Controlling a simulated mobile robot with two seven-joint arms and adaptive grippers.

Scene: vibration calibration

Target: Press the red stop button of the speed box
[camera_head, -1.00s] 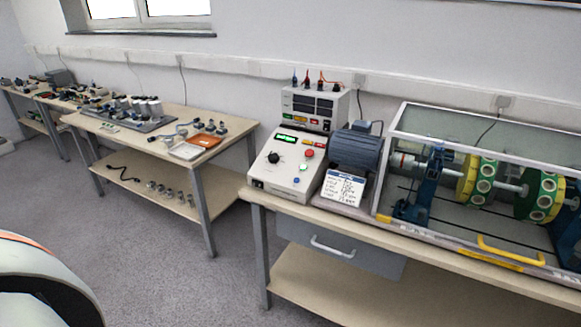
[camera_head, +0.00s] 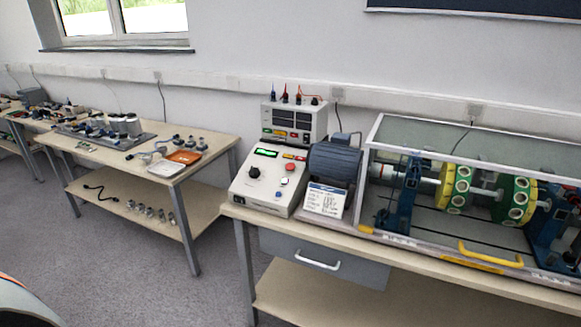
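The speed box (camera_head: 257,199) is a white sloped console at the left end of the near bench. It has a small green display (camera_head: 265,153), a black knob (camera_head: 254,172), a white button and a blue button (camera_head: 278,195). A round red button (camera_head: 290,167) sits on the upper right of its sloped face, below a small red label or switch. Nothing covers the red button. Neither of my grippers shows in the view.
A meter unit (camera_head: 293,122) with leads stands behind the box. A blue motor (camera_head: 334,162), a label card (camera_head: 325,200) and a clear-covered rotor rig (camera_head: 467,205) with a yellow handle stand to its right. The near bench (camera_head: 400,252) has a drawer. Another bench (camera_head: 110,171) holds parts. Grey floor (camera_head: 120,260) lies in front.

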